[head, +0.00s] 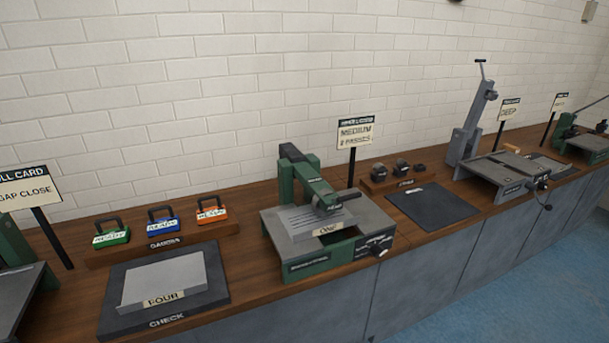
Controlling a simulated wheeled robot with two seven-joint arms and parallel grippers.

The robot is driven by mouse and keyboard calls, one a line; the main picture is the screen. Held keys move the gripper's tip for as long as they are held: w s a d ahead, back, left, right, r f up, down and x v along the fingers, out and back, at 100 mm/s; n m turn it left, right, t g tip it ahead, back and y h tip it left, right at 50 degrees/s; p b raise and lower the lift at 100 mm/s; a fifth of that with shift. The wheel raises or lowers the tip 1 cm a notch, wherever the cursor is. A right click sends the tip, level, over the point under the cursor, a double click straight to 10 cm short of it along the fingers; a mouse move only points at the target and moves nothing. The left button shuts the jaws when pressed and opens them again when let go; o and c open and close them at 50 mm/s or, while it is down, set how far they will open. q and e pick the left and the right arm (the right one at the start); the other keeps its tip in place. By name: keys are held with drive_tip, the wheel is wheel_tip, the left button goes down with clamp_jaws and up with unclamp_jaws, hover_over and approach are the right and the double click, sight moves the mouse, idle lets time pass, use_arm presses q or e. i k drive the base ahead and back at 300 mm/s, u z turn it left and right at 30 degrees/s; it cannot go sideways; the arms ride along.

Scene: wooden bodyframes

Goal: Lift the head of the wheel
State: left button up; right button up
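No wheel is clearly identifiable. A green machine (308,262) stands mid-bench, its green arm (313,183) slanting down over a grey plate marked ONE (305,222). Whether the arm's end touches the plate I cannot tell. A grey machine (510,172) further right has its arm (474,122) standing steeply up, with a T-shaped handle (482,70) on top. Part of another green machine (590,140) shows at the far right, and one is cut off at the left edge (18,270). Neither of my grippers is in view.
A plate marked FOUR (165,277) lies on a dark CHECK pad (212,262). Green, blue and orange handled blocks sit on a wooden GAUGES rack (105,255). Small dark blocks (402,167) stand behind an empty dark mat (432,205). Sign cards, one reading MEDIUM (355,131), stand along the bench.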

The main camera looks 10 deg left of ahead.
sight(325, 200)
drive_tip(key=u, duration=3.15)
drive_tip(key=k, duration=0.65)
drive_tip(key=z, duration=1.3)
